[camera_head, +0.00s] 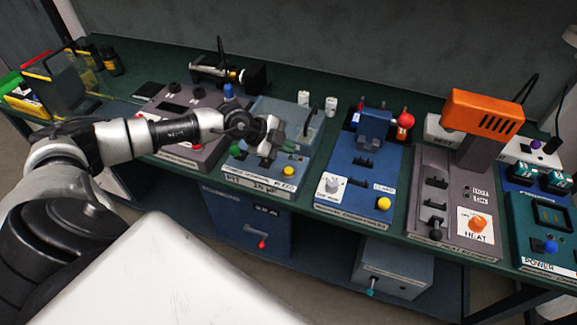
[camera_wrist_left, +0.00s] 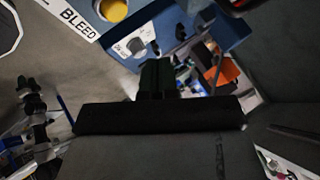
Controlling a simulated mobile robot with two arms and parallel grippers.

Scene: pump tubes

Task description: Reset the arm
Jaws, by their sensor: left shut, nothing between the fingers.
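My left arm comes in from the left in the head view, and its gripper (camera_head: 270,143) hovers over the light blue-grey station in the middle of the bench. The fingers are shut with nothing seen between them. In the left wrist view the dark closed gripper (camera_wrist_left: 158,78) shows in the middle, with a blue panel (camera_wrist_left: 165,25) with a white dial beyond it. My right gripper is in neither view.
The green bench (camera_head: 330,190) carries several stations: a grey-purple one at left, a blue one (camera_head: 362,185) with a yellow button, a grey one marked HEAT (camera_head: 455,215) under an orange head, and a teal POWER unit (camera_head: 543,245). Dark bottles (camera_head: 111,62) stand at back left.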

